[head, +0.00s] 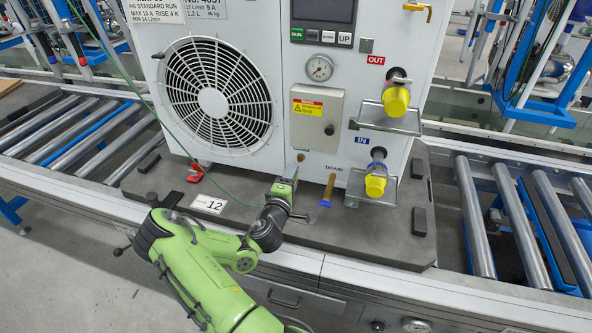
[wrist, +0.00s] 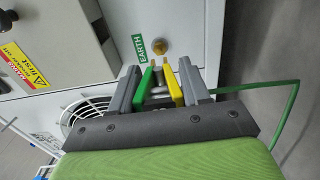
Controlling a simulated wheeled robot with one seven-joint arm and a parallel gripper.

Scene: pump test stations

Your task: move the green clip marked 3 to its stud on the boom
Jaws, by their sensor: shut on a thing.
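My gripper (head: 290,181) is low in front of the white pump unit, left of the drain, and also shows in the wrist view (wrist: 162,82). It is shut on a clip (wrist: 146,88) with green and yellow parts; no number can be read on it. A brass stud (wrist: 160,47) beside a green EARTH label sits on the unit's panel just beyond the clip. I cannot tell whether clip and stud touch. A green lead (head: 136,87) runs from near my gripper to the upper left, and shows in the wrist view (wrist: 288,108). I cannot identify the boom or its stud.
The unit stands on a dark pallet (head: 355,235) marked 12 between roller conveyors (head: 480,215). Two yellow-capped ports (head: 396,101) and their brackets stick out at right.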

